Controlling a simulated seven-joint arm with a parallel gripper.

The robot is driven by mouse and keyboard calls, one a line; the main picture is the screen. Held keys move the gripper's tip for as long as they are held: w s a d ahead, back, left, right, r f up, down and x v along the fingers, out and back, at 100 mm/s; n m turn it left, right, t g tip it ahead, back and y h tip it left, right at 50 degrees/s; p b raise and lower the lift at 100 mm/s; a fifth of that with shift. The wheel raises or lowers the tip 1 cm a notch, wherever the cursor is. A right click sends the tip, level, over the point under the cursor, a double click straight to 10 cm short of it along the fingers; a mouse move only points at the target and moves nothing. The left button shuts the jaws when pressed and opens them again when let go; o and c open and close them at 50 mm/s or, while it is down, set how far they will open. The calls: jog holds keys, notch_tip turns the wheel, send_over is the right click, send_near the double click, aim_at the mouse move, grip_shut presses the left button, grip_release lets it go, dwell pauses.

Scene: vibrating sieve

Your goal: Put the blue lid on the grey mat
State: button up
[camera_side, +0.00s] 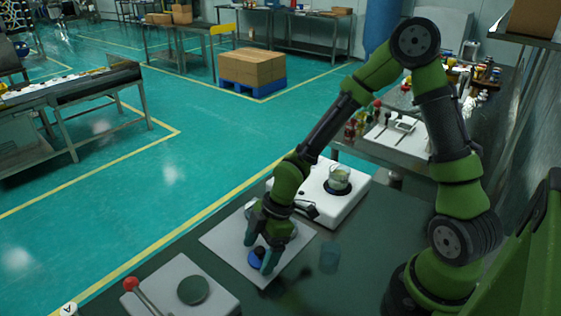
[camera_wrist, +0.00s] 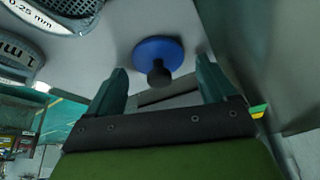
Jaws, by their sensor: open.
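The blue lid (camera_side: 256,259) is a round disc with a black knob. It appears to lie flat on the light grey mat (camera_side: 222,241), near the mat's front edge. In the wrist view the lid (camera_wrist: 150,49) lies ahead of the fingers, and its knob (camera_wrist: 159,76) shows between them. My gripper (camera_side: 259,256) is open over the lid, with its fingers on either side of the knob. In the wrist view both fingers of my gripper (camera_wrist: 162,68) are apart with nothing clamped. Part of the lid is hidden by a finger in the side view.
Labelled sieves (camera_wrist: 65,12) stand on the mat close by. A white device (camera_side: 347,205) with a glass beaker (camera_side: 339,178) stands behind. A clear bluish cup (camera_side: 330,257) is right of the mat. A pale base with a red-knobbed lever (camera_side: 131,284) is at front left.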

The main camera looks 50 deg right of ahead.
jog(key=s+d+r+m+t+h, duration=0.1)
jog(key=s+d+r+m, duration=0.3)
jog(key=r+m, duration=0.4)
jog(key=s+d+r+m+t+h, duration=0.1)
jog(key=s+d+r+m+t, duration=0.3)
jog(key=r, duration=1.1)
jog(key=s+m, duration=0.3)
jog(key=m, duration=0.2)
jog(key=shift+d+r+m, duration=0.25)
jog(key=shift+d+m, duration=0.05)
jog(key=shift+d, duration=0.05)
